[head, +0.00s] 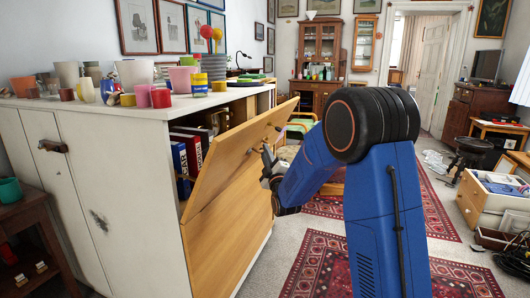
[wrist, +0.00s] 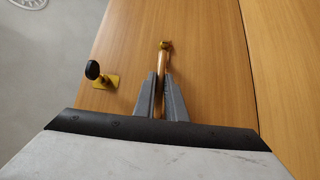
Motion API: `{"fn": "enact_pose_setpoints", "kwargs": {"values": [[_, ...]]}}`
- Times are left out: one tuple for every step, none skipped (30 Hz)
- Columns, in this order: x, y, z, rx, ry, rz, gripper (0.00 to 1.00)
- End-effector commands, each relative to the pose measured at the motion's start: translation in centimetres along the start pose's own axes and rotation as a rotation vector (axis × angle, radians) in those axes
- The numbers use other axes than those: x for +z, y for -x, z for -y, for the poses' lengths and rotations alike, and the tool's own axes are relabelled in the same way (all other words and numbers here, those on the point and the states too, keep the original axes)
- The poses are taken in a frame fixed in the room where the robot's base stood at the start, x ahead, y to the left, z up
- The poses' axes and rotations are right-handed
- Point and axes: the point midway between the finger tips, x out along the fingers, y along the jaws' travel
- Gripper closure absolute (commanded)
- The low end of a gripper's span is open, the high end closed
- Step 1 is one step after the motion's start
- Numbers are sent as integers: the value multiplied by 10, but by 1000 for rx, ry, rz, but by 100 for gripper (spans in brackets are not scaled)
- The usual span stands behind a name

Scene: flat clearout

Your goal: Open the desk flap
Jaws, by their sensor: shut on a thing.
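The wooden desk flap (head: 235,148) on the front of the white cabinet (head: 130,190) is partly open, its top edge tilted outward. It fills most of the wrist view (wrist: 215,60). My gripper (head: 267,160) is at the outer face of the flap. In the wrist view my gripper (wrist: 161,82) has its two grey fingers on either side of a brass bar handle (wrist: 164,46) and is shut on it. A dark knob on a brass plate (wrist: 94,72) sits left of the handle.
Blue and red binders (head: 182,165) stand inside the opening behind the flap. Cups and pots (head: 135,73) crowd the cabinet top. A dark side table (head: 30,225) stands at the left.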

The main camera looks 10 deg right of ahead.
Motion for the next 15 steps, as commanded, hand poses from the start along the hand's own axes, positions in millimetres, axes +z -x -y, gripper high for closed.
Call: {"fn": "enact_pose_setpoints", "kwargs": {"values": [[0,0,2,-3,0,-1,100],[0,0,2,-3,0,-1,100],[-1,0,2,-4,0,-1,82],[-1,0,2,-4,0,-1,75],[-1,0,2,-3,0,-1,71],[-1,0,1,-3,0,-1,71],[-1,0,1,-3,0,-1,71],[-1,0,1,-3,0,-1,71],[-1,0,1,-3,0,-1,71],[-1,0,1,-2,0,-1,71],[-1,0,1,-2,0,-1,71],[-1,0,1,-2,0,-1,71],[-1,0,1,-2,0,-1,71],[-1,0,1,-2,0,-1,71],[-1,2,1,-2,0,-1,71]]}}
